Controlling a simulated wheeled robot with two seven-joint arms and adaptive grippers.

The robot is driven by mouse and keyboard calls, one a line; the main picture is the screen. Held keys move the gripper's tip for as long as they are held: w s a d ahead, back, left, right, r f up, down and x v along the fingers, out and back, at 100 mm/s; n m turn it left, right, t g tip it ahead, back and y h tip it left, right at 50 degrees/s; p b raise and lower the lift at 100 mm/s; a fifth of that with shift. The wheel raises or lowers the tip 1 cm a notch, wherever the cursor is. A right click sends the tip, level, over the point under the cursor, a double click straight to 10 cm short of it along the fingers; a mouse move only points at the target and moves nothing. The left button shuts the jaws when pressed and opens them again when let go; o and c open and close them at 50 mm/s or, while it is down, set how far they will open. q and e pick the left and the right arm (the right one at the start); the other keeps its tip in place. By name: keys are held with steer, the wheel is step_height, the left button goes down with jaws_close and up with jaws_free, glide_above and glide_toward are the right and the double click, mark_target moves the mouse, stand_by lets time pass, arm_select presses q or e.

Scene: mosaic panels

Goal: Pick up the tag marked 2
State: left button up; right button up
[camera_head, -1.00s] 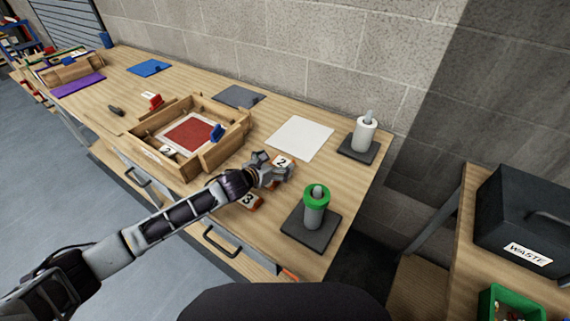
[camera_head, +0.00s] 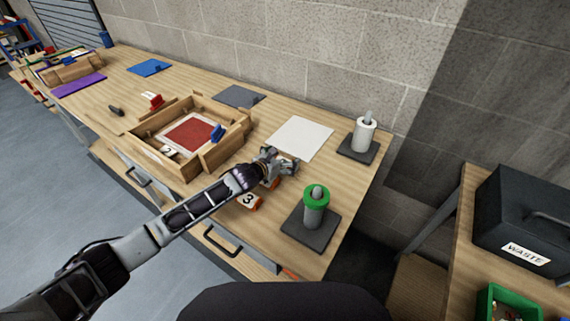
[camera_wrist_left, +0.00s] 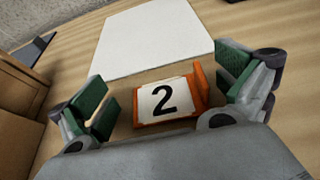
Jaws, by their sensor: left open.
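The tag marked 2 (camera_wrist_left: 163,100) shows in the left wrist view as a white plate with a black 2 in an orange holder with a raised edge at its right. It lies on the wooden bench between the spread fingers of my left gripper (camera_wrist_left: 168,102), which is open and apart from it on both sides. In the head view my left gripper (camera_head: 280,166) hides most of this tag. Another tag marked 3 (camera_head: 248,200) lies just in front of the gripper. My right gripper is not in view.
A white sheet (camera_head: 300,138) lies behind the gripper. A wooden frame box (camera_head: 160,131) with a red panel (camera_head: 188,134) stands to the left. A green-topped post (camera_head: 315,205) and a white roll post (camera_head: 364,133) stand to the right. A waste bin (camera_head: 525,215) sits farther right.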

arm_select(q)
steer(key=shift+c, duration=0.4)
steer(key=c, duration=0.7)
step_height(320, 180, up, 10)
stand_by(0.7)
